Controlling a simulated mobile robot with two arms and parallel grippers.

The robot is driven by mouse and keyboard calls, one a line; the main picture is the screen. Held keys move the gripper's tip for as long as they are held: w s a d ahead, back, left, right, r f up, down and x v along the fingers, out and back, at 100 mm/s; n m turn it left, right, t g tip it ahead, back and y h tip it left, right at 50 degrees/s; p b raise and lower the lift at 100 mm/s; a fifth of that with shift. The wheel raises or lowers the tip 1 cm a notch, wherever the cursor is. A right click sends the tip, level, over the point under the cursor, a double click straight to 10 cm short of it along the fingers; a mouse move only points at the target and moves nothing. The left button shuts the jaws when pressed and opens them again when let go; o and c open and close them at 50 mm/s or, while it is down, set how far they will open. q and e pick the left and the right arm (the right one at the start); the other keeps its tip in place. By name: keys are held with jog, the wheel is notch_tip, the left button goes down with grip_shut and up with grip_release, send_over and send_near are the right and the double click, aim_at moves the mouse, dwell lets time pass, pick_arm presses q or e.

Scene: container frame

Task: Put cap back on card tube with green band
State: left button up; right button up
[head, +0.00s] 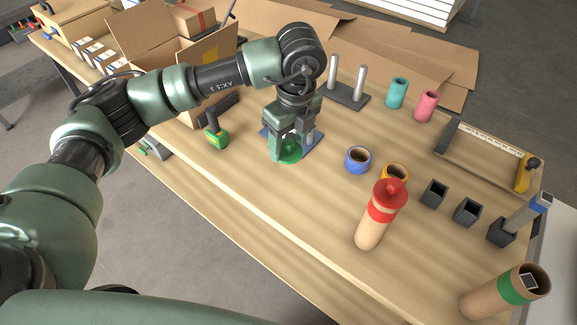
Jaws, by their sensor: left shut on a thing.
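The card tube with the green band (518,290) stands at the lower right, tilted in the picture, its dark mouth uncovered. A small pale square shape shows at that mouth; I cannot tell what it is. My left gripper (288,153) is pointing down near the middle of the table, shut on the green cap (292,157). The fingers hide part of the cap, and I cannot tell whether it touches the table. The cap is well to the left of the tube. My right gripper is not in view.
A tube with red band and red cap (378,214) stands between cap and green-banded tube. Nearby are blue (358,160) and orange (396,174) rolls, dark square holders (467,212) and a yellow-ended frame (525,174). A green-and-yellow tool (217,137) lies left. The front middle is clear.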

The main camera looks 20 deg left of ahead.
aim_at(287, 140)
pick_arm(q)
jog(key=shift+r, duration=1.6)
jog(key=m, duration=0.3)
jog(key=shift+s+a+f, duration=0.15)
jog(key=shift+s+f, duration=0.05)
jog(key=shift+s, duration=0.15)
jog(key=s+a+f+n+g, duration=0.1)
jog(key=s+n, duration=0.5)
jog(key=n, duration=0.7)
jog(key=s+a+f+n+g+h, duration=0.1)
jog(key=s+n, duration=0.6)
jog(key=n, duration=0.7)
jog(key=shift+a+f, duration=0.7)
jog(key=shift+a, duration=0.2)
jog(key=shift+s, duration=0.1)
